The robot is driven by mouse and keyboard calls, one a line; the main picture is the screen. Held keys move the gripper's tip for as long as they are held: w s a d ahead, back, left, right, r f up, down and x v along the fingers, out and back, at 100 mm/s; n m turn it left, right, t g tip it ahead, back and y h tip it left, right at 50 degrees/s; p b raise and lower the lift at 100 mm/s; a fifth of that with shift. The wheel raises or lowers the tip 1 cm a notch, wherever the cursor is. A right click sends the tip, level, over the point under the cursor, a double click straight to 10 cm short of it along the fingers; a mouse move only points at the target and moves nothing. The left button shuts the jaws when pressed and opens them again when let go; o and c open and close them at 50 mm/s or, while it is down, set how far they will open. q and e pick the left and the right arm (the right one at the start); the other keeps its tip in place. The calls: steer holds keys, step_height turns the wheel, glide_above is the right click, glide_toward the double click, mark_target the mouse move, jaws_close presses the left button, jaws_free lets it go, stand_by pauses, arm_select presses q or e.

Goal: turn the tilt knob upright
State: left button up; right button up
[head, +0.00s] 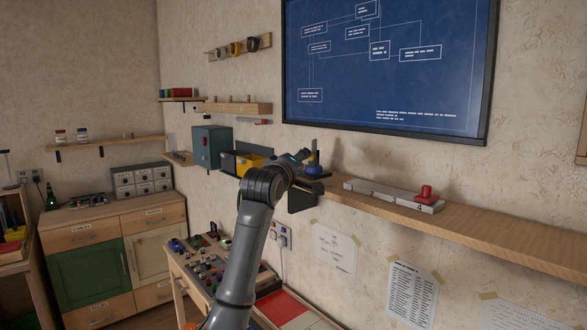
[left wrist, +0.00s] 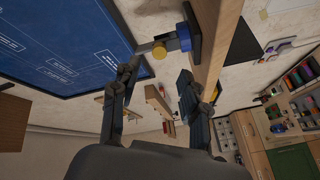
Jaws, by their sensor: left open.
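A blue knob fixture (head: 313,161) stands on a dark plate at the left end of the long wooden shelf. In the left wrist view it shows as a blue block (left wrist: 187,39) on the wood, with a grey bar and a yellow round part (left wrist: 159,53) sticking out to the left. I cannot tell exactly how far it is tilted. My left gripper (head: 298,160) is beside the fixture in the head view. In the left wrist view its fingers (left wrist: 158,82) are spread and empty, with the yellow part beyond the gap between them. My right gripper is not in view.
The wooden shelf (head: 490,226) runs right, carrying grey blocks and a red knob (head: 426,191). A blueprint board (head: 385,65) hangs above. A yellow bin (head: 247,163) and teal box (head: 211,146) are left of my gripper. A control desk (head: 205,268) lies below.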

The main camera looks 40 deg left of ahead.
arm_select(q)
steer(key=v, duration=0.5)
steer(key=shift+s+f, duration=0.1)
steer(key=shift+f, duration=0.05)
stand_by(0.5)
